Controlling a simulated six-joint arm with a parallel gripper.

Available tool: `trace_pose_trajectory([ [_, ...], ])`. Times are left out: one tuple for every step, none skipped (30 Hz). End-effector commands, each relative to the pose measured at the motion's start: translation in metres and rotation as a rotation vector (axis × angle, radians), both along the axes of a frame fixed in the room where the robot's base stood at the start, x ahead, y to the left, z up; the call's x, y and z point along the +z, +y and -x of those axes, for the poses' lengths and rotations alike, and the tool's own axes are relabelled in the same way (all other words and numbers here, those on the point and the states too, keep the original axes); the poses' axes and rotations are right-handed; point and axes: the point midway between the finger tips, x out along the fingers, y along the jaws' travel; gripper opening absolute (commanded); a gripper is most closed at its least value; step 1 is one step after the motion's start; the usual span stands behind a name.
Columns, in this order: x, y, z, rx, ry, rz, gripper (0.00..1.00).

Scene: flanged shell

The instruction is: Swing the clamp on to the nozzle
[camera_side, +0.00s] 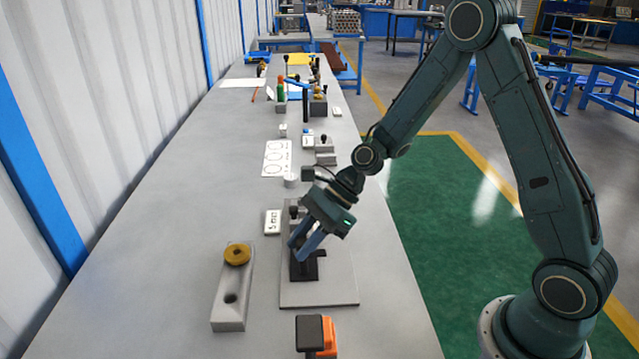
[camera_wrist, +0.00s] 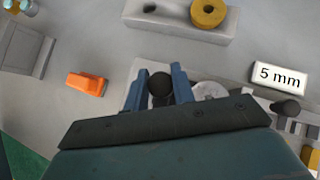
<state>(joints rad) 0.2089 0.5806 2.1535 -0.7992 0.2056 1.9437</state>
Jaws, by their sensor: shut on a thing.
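My gripper (camera_side: 299,252) reaches down over a grey base plate (camera_side: 325,296) in the side view. Its two blue fingers (camera_wrist: 160,90) are shut on a round black knob (camera_wrist: 160,82), which I take to be the clamp's handle. In the side view a dark bracket-like part, likely the clamp (camera_side: 309,268), sits on the plate under the fingers. A pale round disc (camera_wrist: 209,91), possibly the nozzle, lies just right of the fingers in the wrist view, partly hidden by my gripper. Whether the clamp touches it cannot be told.
A grey block (camera_side: 231,310) with a hole carries a gold ring (camera_side: 237,254) left of the plate. A white "5 mm" block (camera_wrist: 279,77) and another black knob (camera_wrist: 285,108) are nearby. An orange-and-black item (camera_side: 318,335) stands at the front. Several small items line the far bench.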

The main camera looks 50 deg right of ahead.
Motion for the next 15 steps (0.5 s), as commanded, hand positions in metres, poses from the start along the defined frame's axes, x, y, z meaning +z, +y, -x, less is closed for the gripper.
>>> trace_pose_trajectory([
  [0.0004, -0.0005, -0.001, 0.022, -0.002, 0.0, 0.02],
  [0.0004, -0.0005, -0.0009, 0.037, -0.002, -0.001, 0.02],
  [0.0004, -0.0004, -0.0008, 0.059, -0.001, -0.002, 0.02],
  [0.0003, -0.0005, -0.0009, 0.078, -0.002, -0.001, 0.02],
  [0.0003, -0.0006, -0.0012, 0.097, -0.002, 0.0, 0.02],
  [0.0004, -0.0006, -0.0012, 0.124, -0.002, -0.001, 0.02],
  [0.0005, -0.0006, -0.0012, 0.148, -0.002, 0.0, 0.02],
  [0.0004, -0.0006, -0.0012, 0.171, -0.003, -0.001, 0.02],
  [0.0003, -0.0006, -0.0014, 0.203, -0.002, 0.0, 0.02],
  [0.0002, -0.0007, -0.0013, 0.229, -0.001, -0.001, 0.02],
  [0.0004, -0.0006, -0.0013, 0.257, -0.002, -0.001, 0.02],
  [0.0003, -0.0006, -0.0012, 0.293, -0.001, -0.001, 0.02],
  [0.0001, -0.0006, -0.0015, 0.32, -0.002, 0.0, 0.02],
  [0.0002, -0.0004, -0.0013, 0.349, -0.003, -0.001, 0.02],
  [0.0004, -0.0003, -0.0015, 0.387, -0.004, -0.001, 0.02],
])
